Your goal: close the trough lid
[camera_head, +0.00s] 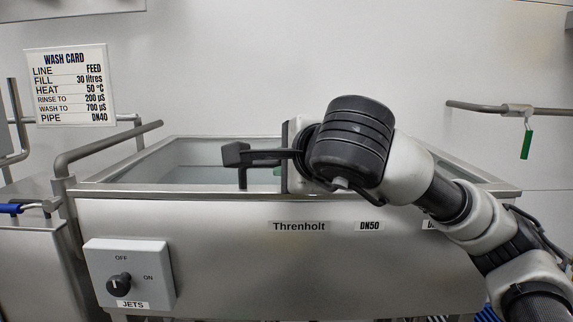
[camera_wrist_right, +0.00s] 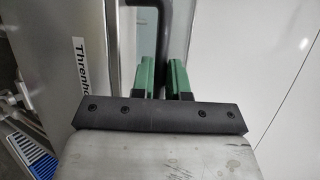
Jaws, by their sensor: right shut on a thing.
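The steel trough (camera_head: 200,212), labelled Threnholt, stands in the middle of the head view. Its left part is open at the top, with its pale interior (camera_head: 190,163) showing. A dark bent bar (camera_head: 262,156), which looks like a handle, stands above the opening. My right gripper (camera_wrist_right: 160,75) has green fingers either side of this bar (camera_wrist_right: 148,35) and is shut on it. My right wrist and arm hide the right part of the trough top. I cannot clearly make out the lid or how the bar joins it. My left gripper is not in view.
A jets switch box (camera_head: 129,274) is on the trough front at left. Bent pipe rails (camera_head: 100,148) rise beside the trough's left end. A wash card (camera_head: 69,85) hangs on the wall. A wall rail with a green tag (camera_head: 526,143) is at right. Blue slatted things (camera_wrist_right: 30,152) lie low down.

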